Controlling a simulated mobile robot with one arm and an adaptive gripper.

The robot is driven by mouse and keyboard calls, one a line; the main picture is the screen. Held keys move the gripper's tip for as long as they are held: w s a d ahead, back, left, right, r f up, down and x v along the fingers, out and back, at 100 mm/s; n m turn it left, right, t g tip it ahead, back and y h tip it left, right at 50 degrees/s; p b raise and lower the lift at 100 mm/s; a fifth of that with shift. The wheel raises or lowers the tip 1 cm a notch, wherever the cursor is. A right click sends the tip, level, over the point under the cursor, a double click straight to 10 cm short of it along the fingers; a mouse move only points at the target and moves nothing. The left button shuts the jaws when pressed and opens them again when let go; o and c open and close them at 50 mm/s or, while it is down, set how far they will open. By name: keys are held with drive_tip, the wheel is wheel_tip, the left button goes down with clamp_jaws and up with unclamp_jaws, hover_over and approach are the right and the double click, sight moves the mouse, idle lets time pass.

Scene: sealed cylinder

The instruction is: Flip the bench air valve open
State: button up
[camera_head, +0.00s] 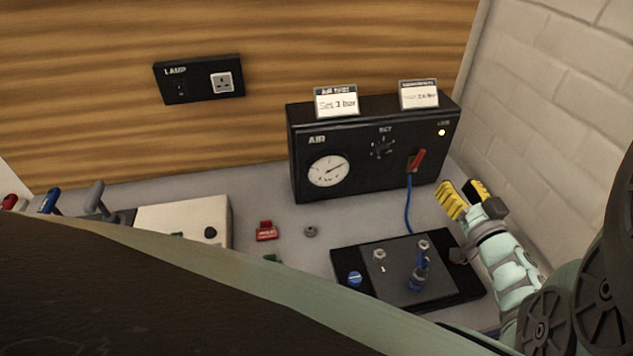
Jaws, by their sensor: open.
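The black air unit (345,144) stands at the back of the bench, with a round gauge (328,171) and a SET knob (383,148) on its front. The air valve's red lever (418,160) is on the right of that front, tilted up to the right. A blue hose (408,205) hangs down from the valve to the bench. My gripper (465,197), with yellow fingertips, is open and empty. It is to the right of and below the red lever, apart from it in the picture. Its exact depth is hard to tell.
A black plate (344,262) with small fittings and a blue part (419,272) lies in front of the unit. A red tag (266,231) and a small grey ring (310,231) lie to its left. A white brick wall (560,90) closes the right side. My own body hides the front.

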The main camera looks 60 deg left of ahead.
sight(423, 153)
drive_tip(key=shift+h, duration=0.4)
drive_tip(key=f+b+x, duration=0.1)
drive_tip(key=x, duration=0.4)
drive_tip(key=f+b+x, duration=0.1)
drive_tip(key=x, duration=0.4)
drive_tip(key=f+b+x, duration=0.1)
drive_tip(key=b+x, duration=0.1)
drive_tip(key=x, duration=0.3)
drive_tip(key=shift+w+a+f, duration=0.15)
drive_tip(key=shift+w+f, duration=0.05)
drive_tip(key=shift+w, duration=0.15)
drive_tip(key=shift+w+a+r, duration=0.15)
drive_tip(key=shift+a+r, duration=0.05)
drive_tip(key=shift+a, duration=0.2)
drive_tip(key=shift+o, duration=0.4)
drive_tip(key=shift+d, duration=0.1)
clamp_jaws()
